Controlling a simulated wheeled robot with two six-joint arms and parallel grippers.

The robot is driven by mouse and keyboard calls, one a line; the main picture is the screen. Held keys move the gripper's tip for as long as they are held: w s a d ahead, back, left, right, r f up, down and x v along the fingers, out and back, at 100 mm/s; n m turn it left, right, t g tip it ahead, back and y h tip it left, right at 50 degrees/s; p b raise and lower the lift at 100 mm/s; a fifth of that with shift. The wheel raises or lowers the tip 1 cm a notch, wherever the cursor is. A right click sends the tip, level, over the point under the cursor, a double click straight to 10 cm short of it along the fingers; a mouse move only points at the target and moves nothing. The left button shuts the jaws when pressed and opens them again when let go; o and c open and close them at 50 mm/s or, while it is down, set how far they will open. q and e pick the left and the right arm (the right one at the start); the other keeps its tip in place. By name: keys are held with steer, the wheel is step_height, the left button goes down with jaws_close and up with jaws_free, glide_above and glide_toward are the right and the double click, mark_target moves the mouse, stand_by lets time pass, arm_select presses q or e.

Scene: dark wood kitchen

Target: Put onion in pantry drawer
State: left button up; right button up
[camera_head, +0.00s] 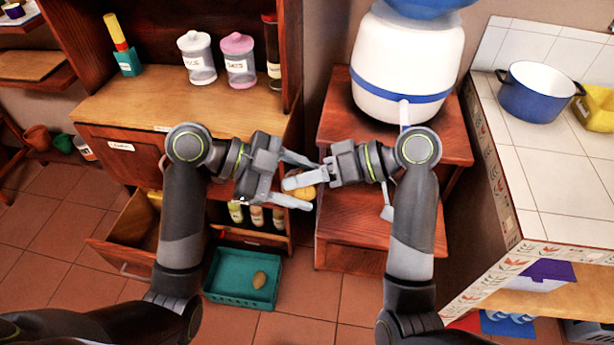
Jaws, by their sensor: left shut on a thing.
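The onion (303,192) is a yellow-brown round thing in the middle of the view, partly hidden by gripper fingers. My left gripper (302,184) reaches in from the left and is shut on it, with fingers above and below. My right gripper (305,178) faces it from the right, with a finger lying across the onion's upper side; its jaw opening is unclear. An open wooden drawer (118,258) stands out low on the left of the cabinet, partly hidden by my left arm. A yellowish thing (155,199) shows at its back.
A teal crate (213,285) with a brown potato-like thing (260,279) stands on the floor. Jars (238,60) stand on the cabinet top. A white dispenser (405,65) stands on a wooden stand (455,145). A tiled counter (550,185) with a blue pot (537,92) is at right.

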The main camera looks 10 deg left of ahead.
steer(key=o, duration=0.6)
steer(key=shift+v, duration=6)
